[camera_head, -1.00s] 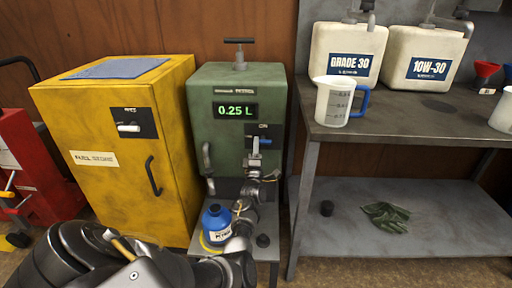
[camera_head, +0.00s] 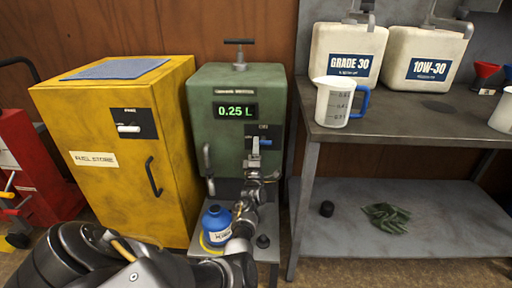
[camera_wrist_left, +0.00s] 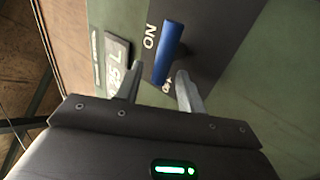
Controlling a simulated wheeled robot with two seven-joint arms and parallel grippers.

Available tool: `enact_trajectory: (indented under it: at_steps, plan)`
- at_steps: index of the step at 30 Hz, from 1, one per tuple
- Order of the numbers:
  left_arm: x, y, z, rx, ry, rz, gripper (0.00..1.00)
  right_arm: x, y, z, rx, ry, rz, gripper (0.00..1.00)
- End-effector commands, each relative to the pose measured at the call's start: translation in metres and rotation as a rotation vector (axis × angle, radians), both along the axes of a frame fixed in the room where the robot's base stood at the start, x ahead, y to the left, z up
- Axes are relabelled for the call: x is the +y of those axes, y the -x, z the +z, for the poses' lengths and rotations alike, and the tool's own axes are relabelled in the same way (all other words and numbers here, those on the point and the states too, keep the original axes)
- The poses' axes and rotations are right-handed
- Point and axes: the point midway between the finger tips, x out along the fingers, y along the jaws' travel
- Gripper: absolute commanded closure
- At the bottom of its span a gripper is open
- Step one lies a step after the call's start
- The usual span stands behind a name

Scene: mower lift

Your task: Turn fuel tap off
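The fuel tap is a blue lever (camera_head: 265,142) on a dark panel of the green dispenser (camera_head: 220,140). In the left wrist view the blue lever (camera_wrist_left: 168,52) stands out from the panel beside the word ON. A second label by the right fingertip is partly hidden. My left gripper (camera_head: 254,165) is just below the lever in the head view. In the wrist view its fingers (camera_wrist_left: 157,84) are apart with nothing between them; the lever is just beyond the fingertips, and contact cannot be told. My right gripper is not in view.
The dispenser's display (camera_head: 235,111) reads 0.25 L. A blue bottle (camera_head: 216,226) stands on a low stand (camera_head: 268,246) beside my arm. A yellow cabinet (camera_head: 95,190) is at left, and a metal bench (camera_head: 440,125) with a measuring jug (camera_head: 333,103) is at right.

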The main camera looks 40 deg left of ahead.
Motion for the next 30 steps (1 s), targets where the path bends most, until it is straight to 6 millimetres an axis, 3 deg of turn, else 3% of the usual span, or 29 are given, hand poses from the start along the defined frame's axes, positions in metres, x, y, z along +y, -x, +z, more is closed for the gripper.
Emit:
enact_trajectory:
  at_steps: [16, 30]
  plan:
    - [-0.047, 0.06, -0.051, 0.002, 0.001, 0.0, 0.61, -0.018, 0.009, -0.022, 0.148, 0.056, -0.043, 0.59]
    - [-0.054, 0.07, -0.059, 0.0, 0.0, 0.001, 0.61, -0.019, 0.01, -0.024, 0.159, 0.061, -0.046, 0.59]
